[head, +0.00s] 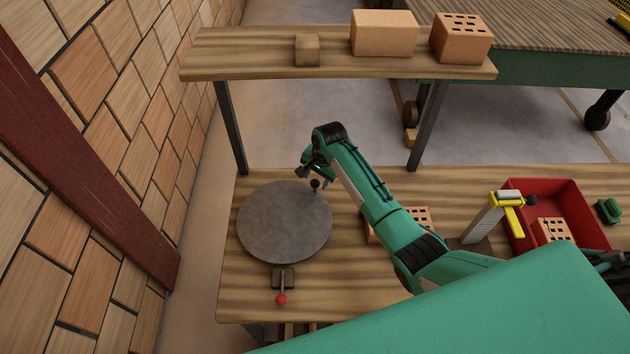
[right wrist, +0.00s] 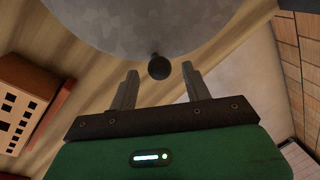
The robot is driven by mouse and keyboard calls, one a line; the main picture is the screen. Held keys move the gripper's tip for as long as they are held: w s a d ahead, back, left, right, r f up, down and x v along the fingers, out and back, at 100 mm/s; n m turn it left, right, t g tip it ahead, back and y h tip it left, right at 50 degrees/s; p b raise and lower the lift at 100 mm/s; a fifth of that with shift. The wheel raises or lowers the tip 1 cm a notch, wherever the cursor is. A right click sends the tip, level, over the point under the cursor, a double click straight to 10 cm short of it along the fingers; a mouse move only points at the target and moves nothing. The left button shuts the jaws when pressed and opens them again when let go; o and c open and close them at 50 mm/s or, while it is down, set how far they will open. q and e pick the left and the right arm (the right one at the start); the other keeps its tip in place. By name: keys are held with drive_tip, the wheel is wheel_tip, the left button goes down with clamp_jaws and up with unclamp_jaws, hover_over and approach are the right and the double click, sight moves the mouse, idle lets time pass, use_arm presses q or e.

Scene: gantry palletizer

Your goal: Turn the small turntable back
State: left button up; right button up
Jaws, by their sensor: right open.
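The small turntable (head: 284,222) is a round grey metal disc on the left part of the wooden bench. A dark round knob (head: 315,184) stands near its upper right rim. In the right wrist view the knob (right wrist: 159,67) shows in front of the disc (right wrist: 150,25), between the lines of my fingers and beyond their tips. My right gripper (head: 308,170) is at the far right edge of the disc, close to the knob; it is open and empty (right wrist: 159,82). A small lever with a red ball (head: 281,299) sits at the disc's near side. My left gripper is out of view.
A raised wooden shelf (head: 240,66) with a small block (head: 307,49) and bricks (head: 384,33) spans the back. A perforated brick (head: 418,214) lies behind my right arm. A red crate (head: 575,200) and a yellow-topped post (head: 486,215) stand at right. A tiled wall (head: 110,130) is at left.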

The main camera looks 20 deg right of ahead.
sight(316, 181)
drive_tip(key=shift+w+a+f, duration=0.1)
drive_tip(key=shift+f, duration=0.75)
drive_tip(key=shift+w+a+f, duration=0.1)
drive_tip(key=shift+f, duration=0.7)
clamp_jaws()
